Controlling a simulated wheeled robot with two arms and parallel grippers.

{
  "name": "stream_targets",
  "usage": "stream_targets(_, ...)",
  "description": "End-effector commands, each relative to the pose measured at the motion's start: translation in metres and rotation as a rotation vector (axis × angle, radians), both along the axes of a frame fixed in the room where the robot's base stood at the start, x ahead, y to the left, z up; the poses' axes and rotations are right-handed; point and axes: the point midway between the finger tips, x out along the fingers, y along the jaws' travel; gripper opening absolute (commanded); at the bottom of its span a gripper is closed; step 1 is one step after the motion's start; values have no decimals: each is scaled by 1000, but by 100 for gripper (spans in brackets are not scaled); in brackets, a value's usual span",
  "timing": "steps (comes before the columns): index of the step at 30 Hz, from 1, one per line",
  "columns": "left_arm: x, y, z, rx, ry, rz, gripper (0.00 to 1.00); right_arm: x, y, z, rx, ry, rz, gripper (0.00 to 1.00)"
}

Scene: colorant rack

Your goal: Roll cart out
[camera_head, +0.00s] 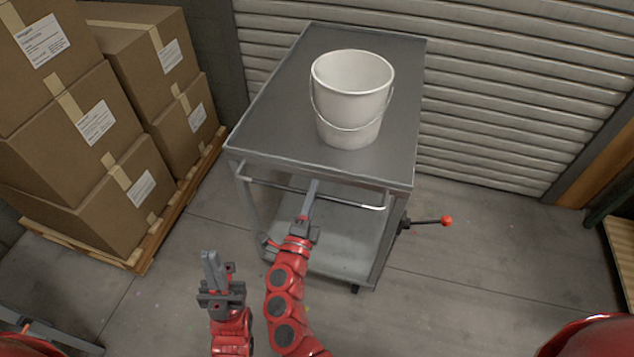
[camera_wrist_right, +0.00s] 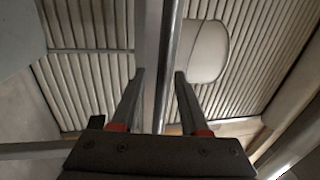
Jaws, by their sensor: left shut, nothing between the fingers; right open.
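The grey metal cart (camera_head: 285,90) stands in front of a shutter, its handle bar (camera_head: 370,206) on the near side. My right gripper (camera_head: 314,184) is at the middle of the handle bar. In the right wrist view my right gripper (camera_wrist_right: 159,76) is open, and the silver handle bar (camera_wrist_right: 171,60) runs between or just beyond its fingers; contact cannot be told. My left gripper (camera_head: 209,256) is shut and empty, over the floor, left of and nearer than the cart, touching nothing.
A white bucket (camera_head: 350,95) stands on the cart top. Stacked boxes (camera_head: 110,130) on a wooden pallet (camera_head: 150,245) are close at the left. A lever with a red knob (camera_head: 446,221) sticks out at the cart's right. The floor (camera_head: 480,290) at the right front is clear.

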Motion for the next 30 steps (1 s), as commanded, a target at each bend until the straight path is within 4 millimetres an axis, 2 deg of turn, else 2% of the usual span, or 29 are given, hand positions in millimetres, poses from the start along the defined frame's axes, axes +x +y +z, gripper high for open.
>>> stream_targets(8, 0, 0, 0, 0, 0, 0, 0, 0, 0, 0, 0, 0, 0, 45)
stream_targets(15, 0, 0, 0, 0, 0, 0, 0, 0, 0, 0, 0, 0, 0, 3)
stream_targets(16, 0, 0, 0, 0, 0, 0, 0, 0, 0, 0, 0, 0, 0, 0)
stream_targets(30, 0, 0, 0, 0, 0, 0, 0, 0, 0, 0, 0, 0, -1, 0)
